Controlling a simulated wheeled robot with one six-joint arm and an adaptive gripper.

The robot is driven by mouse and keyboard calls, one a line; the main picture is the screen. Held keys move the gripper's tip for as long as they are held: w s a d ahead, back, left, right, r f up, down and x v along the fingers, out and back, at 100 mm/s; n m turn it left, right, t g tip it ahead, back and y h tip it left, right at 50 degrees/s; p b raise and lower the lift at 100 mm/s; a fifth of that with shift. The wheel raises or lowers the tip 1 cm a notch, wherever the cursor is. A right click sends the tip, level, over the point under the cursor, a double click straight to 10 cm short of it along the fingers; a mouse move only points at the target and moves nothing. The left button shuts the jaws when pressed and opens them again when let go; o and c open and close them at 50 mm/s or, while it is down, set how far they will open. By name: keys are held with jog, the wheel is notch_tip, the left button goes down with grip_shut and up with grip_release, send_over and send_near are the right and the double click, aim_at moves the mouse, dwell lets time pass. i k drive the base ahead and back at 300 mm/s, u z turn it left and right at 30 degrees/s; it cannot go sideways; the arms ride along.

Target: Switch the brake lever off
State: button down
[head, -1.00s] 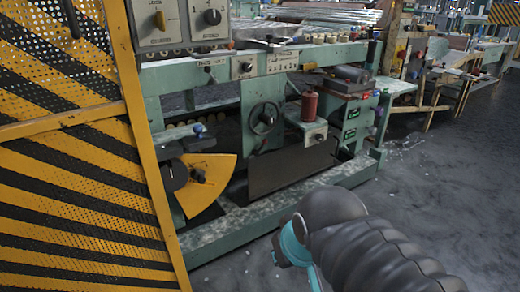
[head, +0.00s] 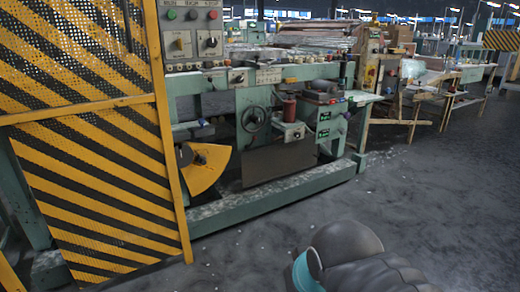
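The green machine (head: 270,205) stands left of the middle in the head view. I cannot tell which of its small parts is the brake lever. A yellow fan-shaped plate (head: 207,175) with a dark hub sits low on its left side. A small bar with a blue knob (head: 203,122) is just above it. A black handwheel (head: 253,119) is to the right. A grey control panel (head: 193,53) at upper left carries coloured buttons, a yellowish selector and a black selector. My gripper is not in view; only my grey arm with a teal band shows at the lower right, apart from the machine.
A yellow-and-black striped mesh guard (head: 90,180) stands at the left, close to the machine's left end. Wooden benches (head: 425,95) stand behind at the right. The grey floor (head: 420,190) in front of and right of the machine is clear.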

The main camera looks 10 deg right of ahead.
aim_at(248, 147)
jog(key=u, duration=0.6)
jog(key=i, duration=1.65)
jog(key=z, duration=1)
jog(key=i, duration=0.3)
jog(key=z, duration=0.25)
